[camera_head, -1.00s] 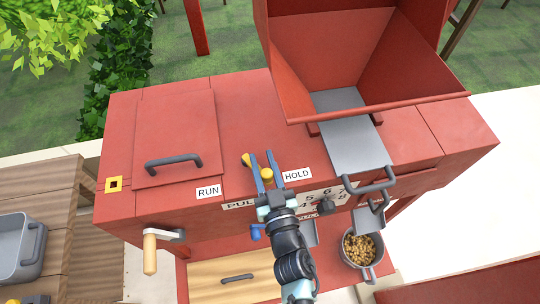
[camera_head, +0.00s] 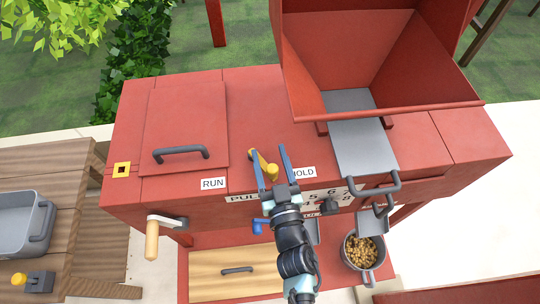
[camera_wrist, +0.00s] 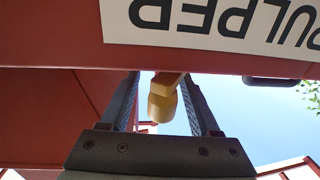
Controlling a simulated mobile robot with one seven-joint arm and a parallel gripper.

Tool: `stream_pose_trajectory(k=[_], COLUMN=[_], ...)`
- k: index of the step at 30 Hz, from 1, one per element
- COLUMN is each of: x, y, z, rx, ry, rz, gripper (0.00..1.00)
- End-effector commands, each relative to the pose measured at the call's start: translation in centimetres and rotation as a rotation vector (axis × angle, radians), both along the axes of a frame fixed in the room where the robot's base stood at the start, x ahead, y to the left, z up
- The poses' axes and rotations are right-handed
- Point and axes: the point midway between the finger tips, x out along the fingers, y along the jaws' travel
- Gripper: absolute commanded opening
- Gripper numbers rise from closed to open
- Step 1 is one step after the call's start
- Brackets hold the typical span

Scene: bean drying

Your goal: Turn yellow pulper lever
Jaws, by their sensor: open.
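The yellow lever (camera_head: 266,168) stands on top of the red pulper (camera_head: 250,110), between the RUN label (camera_head: 213,183) and the HOLD label (camera_head: 303,172). My gripper (camera_head: 268,156) is open, with one finger on each side of the lever. In the wrist view the lever's yellow end (camera_wrist: 164,102) shows between my two fingers (camera_wrist: 160,100), with gaps on both sides. The PULPER sign (camera_wrist: 220,22) is upside down above it. Part of the HOLD label is hidden behind my gripper.
A red hopper (camera_head: 375,50) with a grey chute (camera_head: 362,145) stands to the right. A wooden-handled crank (camera_head: 152,240) sticks out at front left. A pot of beans (camera_head: 362,252) is below right. A lid with a dark handle (camera_head: 181,153) lies left of the lever.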

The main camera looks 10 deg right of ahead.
Motion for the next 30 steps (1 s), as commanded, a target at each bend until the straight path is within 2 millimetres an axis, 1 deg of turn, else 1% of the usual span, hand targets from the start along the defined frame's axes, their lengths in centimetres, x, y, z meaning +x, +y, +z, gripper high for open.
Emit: stream_pose_trajectory(k=[5,8,10,14,24,27,30], x=[-0.1,-0.6,-1.3,-3.4,-9.9,-11.3,-12.2], y=[0.1,0.0,-0.1,-0.1,-0.4,-0.4,-0.4], z=[0.0,-0.1,-0.2,-0.3,-0.3,-0.2,-0.1], rx=[0.0,-0.001,-0.002,-0.001,0.0,0.0,0.0], ry=[-0.001,0.0,0.001,0.003,0.003,0.003,0.001], rz=[0.002,0.002,0.001,0.0,-0.001,0.0,0.0], gripper=[0.63,0.63,0.63,0.63,0.63,0.63,0.63])
